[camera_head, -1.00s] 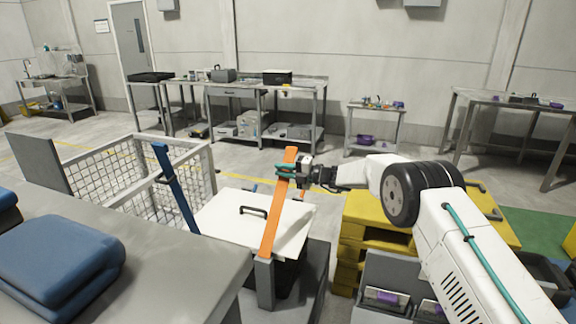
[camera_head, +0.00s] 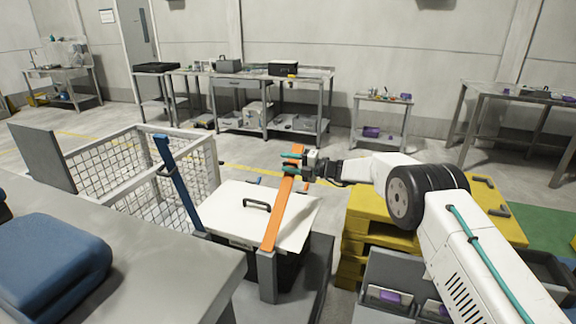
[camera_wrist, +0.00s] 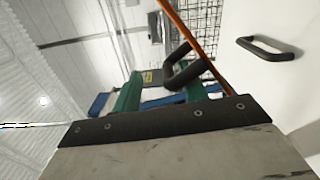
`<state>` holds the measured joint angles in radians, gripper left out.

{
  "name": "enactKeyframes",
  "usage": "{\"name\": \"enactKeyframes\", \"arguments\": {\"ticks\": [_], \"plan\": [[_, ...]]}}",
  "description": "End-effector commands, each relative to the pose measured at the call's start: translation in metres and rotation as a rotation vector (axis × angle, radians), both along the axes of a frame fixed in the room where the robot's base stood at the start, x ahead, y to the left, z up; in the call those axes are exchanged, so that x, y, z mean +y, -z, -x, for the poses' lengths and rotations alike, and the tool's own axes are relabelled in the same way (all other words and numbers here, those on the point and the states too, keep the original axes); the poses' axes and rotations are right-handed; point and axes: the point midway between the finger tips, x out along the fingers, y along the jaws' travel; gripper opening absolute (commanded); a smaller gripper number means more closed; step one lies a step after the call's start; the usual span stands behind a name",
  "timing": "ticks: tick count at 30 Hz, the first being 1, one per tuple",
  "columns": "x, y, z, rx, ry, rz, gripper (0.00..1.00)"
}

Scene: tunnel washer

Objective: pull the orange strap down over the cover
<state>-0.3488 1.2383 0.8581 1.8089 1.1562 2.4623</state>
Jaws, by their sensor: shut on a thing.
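The orange strap (camera_head: 281,217) rises from a grey post at the near edge of the white cover (camera_head: 231,214) and slants up and away to the right, standing clear above it. My gripper (camera_head: 292,165) is shut near the strap's upper end. The cover is flat and has a black handle (camera_head: 257,204).
A blue strap (camera_head: 177,183) stands upright left of the cover, before a white mesh cage (camera_head: 108,168). A grey table (camera_head: 150,268) with folded blue cloth (camera_head: 52,256) is at the near left. Yellow pallets (camera_head: 362,237) stand right of the cover. Workbenches line the back wall.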

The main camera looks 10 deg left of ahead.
Motion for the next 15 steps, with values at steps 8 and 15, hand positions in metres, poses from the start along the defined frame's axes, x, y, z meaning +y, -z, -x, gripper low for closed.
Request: {"name": "enactKeyframes", "arguments": {"ticks": [8, 15], "plan": [[-0.018, -0.01, -0.005, -0.01, 0.012, -0.008, 0.33], [-0.056, -0.006, 0.004, -0.005, 0.008, -0.003, 0.33]]}}
